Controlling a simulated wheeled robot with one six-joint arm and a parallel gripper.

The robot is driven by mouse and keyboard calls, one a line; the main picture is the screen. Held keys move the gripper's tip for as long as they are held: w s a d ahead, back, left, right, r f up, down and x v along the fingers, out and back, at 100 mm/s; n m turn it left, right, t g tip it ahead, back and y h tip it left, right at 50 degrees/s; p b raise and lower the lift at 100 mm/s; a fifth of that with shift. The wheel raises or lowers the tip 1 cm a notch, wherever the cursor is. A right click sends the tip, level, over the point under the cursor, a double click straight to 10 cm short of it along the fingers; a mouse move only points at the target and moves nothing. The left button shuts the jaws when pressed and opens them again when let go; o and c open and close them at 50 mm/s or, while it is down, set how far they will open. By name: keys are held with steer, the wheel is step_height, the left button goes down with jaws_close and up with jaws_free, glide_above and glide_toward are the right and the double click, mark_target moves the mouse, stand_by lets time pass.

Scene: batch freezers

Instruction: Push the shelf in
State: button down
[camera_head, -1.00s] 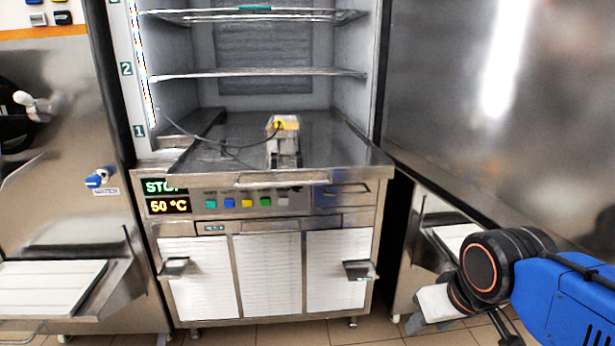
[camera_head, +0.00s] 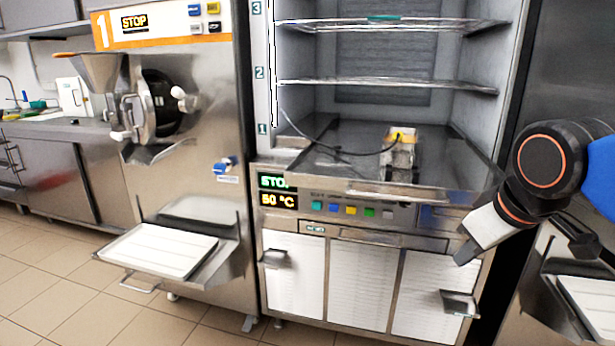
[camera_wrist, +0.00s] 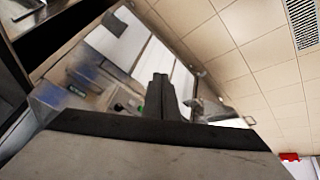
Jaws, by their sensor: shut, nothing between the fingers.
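The open freezer cabinet holds an upper wire shelf (camera_head: 420,24) and a lower wire shelf (camera_head: 385,84), both level across its width. I cannot tell clearly how far either stands out. My gripper (camera_head: 466,254) is low and right of both shelves, in front of the cabinet's lower front, apart from the shelves. In the wrist view my gripper (camera_wrist: 160,92) shows dark fingers together and empty, over the cabinet's front panel and white doors; no shelf can be made out there.
A probe with a yellow top (camera_head: 400,138) and a black cable sit on the cabinet's floor. Below are a control panel (camera_head: 360,209), handles and white doors. Machine 1 (camera_head: 195,150) with a projecting tray (camera_head: 160,248) stands left. Tiled floor (camera_head: 60,300) is free at front left.

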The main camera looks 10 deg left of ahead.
steer(key=w+a+r+n+y, duration=0.1)
steer(key=w+a+r+n, duration=0.1)
steer(key=a+r, duration=0.35)
steer(key=w+a+r+n, duration=0.2)
steer(key=a+r, duration=0.1)
steer(key=a, duration=0.5)
steer(key=n+y, duration=0.2)
steer(key=n, duration=0.3)
glide_toward(307, 176)
steer(key=s, duration=0.7)
steer(key=w+a+f, duration=0.1)
steer(key=w+f, duration=0.1)
steer(key=w+a+f, duration=0.1)
steer(key=w+f, duration=0.1)
steer(key=w+a+f, duration=0.1)
steer(key=w+f, duration=0.2)
steer(key=shift+w+a, duration=0.15)
steer(key=shift+w, duration=0.75)
